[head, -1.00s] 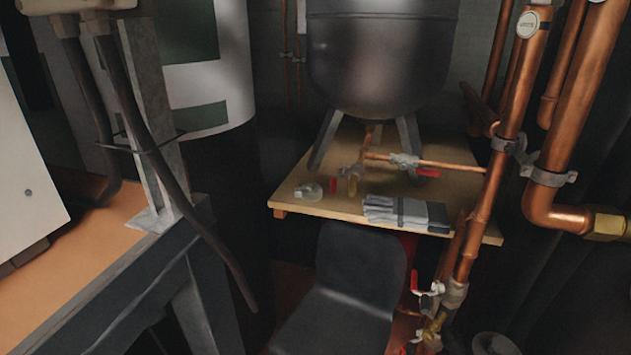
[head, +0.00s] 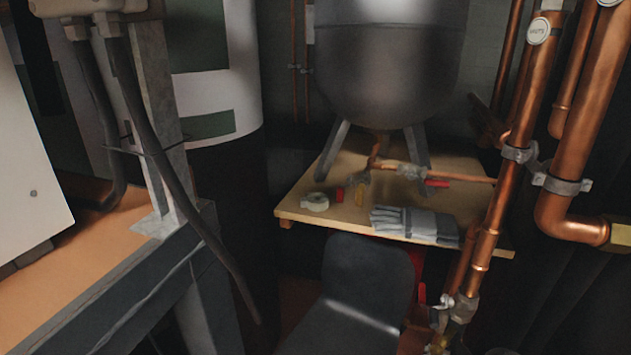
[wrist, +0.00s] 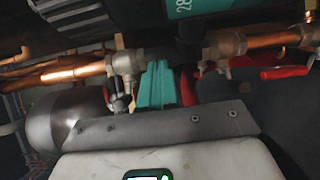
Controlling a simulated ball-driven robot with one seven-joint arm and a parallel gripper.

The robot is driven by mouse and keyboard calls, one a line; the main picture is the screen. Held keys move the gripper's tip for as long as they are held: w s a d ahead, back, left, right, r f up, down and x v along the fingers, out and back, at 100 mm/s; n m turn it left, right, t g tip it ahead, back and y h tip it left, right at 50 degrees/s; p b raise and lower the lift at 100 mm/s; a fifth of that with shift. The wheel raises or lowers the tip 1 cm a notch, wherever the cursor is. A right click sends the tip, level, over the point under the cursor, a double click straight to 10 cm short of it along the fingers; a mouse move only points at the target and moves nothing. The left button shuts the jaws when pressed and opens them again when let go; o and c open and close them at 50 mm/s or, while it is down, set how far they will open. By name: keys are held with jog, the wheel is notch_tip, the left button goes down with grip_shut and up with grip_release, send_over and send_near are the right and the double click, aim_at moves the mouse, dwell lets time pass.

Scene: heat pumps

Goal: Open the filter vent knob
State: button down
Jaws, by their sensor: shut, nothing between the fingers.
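My gripper (wrist: 158,86) shows in the wrist view as teal fingers, closed together with nothing between them, beyond a pale housing and a grey plate. The fingers point at a run of copper pipe (wrist: 65,74) with metal fittings. A valve fitting (wrist: 125,64) with a dark stem below it is just left of the fingertips. A red part (wrist: 188,86) is just right of them, partly hidden. I cannot tell which part is the filter vent knob, or whether the fingers touch anything. The gripper is not in the head view.
In the wrist view, a red lever handle (wrist: 285,72) is at the right and a rounded grey vessel (wrist: 65,122) at the left. The head view shows a wooden shelf (head: 290,215) under a dark tank (head: 388,70), folded gloves (head: 415,224), a black chair (head: 365,275) and copper pipes (head: 518,110).

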jog(key=shift+w+a+b, duration=0.15)
jog(key=shift+b, duration=0.25)
dwell(0.5)
jog(key=shift+a+r+b, duration=0.1)
jog(key=shift+r+b, duration=0.2)
jog(key=shift+b, duration=0.05)
jog(key=shift+s+d, duration=0.2)
jog(key=shift+s, duration=0.1)
jog(key=shift+v, duration=2.9)
jog(key=shift+s+d+f, duration=0.1)
jog(key=shift+s+f, duration=0.05)
